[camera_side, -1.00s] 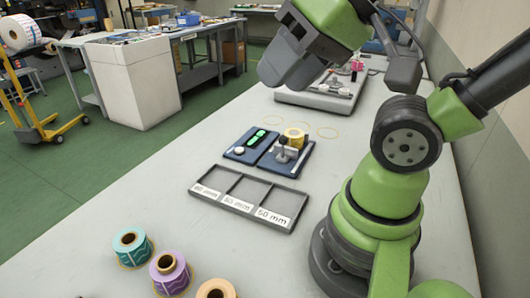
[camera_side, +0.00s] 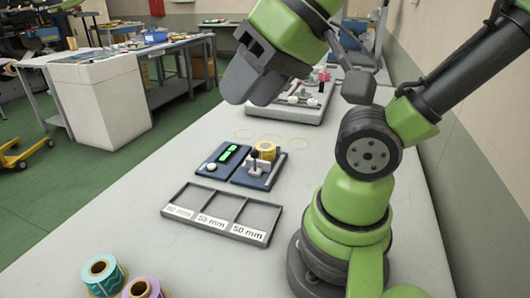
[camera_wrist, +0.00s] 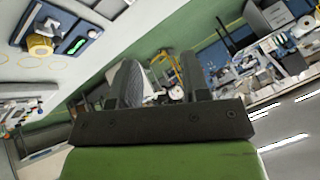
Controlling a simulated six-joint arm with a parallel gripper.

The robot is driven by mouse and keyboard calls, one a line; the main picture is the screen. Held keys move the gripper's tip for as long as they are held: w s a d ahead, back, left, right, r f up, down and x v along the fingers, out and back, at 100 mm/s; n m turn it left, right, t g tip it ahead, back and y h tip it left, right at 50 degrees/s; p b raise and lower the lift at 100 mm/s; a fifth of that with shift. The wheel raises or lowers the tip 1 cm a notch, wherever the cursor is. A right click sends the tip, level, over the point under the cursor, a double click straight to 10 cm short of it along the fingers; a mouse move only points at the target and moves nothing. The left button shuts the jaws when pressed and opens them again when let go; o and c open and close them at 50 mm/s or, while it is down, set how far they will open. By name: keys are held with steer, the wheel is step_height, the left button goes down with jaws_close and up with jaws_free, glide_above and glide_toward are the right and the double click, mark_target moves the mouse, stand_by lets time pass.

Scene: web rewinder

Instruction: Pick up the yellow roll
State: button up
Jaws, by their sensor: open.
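The yellow roll (camera_side: 266,150) stands on a dark blue pad at the middle of the bench, close behind a small grey post fixture. It also shows in the wrist view (camera_wrist: 40,46) at the upper left, partly beside the fixture. My gripper (camera_side: 236,92) is high above the bench, behind and to the left of the roll in the side view, apart from it. In the wrist view its two dark fingers (camera_wrist: 158,82) stand spread with nothing between them, pointing out over the room.
A grey tray (camera_side: 238,226) with three labelled compartments, 60 mm, 55 mm and 50 mm, lies in front of the pad. Teal (camera_side: 103,274) and purple (camera_side: 143,289) rolls stand at the near left. A grey machine (camera_side: 295,105) sits farther back.

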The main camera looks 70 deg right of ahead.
steer(key=o, duration=0.9)
steer(key=shift+o, duration=0.2)
steer(key=m+g+h, duration=0.6)
steer(key=m+g, duration=0.2)
steer(key=m, duration=0.7)
glide_above(265, 146)
steer(key=a, duration=0.1)
step_height(265, 146, down, 23)
steer(key=shift+w+a, duration=0.15)
steer(key=shift+h, duration=0.3)
steer(key=shift+a+x, duration=0.15)
steer(key=shift+x, duration=1.25)
steer(key=shift+a+x, duration=0.2)
steer(key=shift+x, duration=1.15)
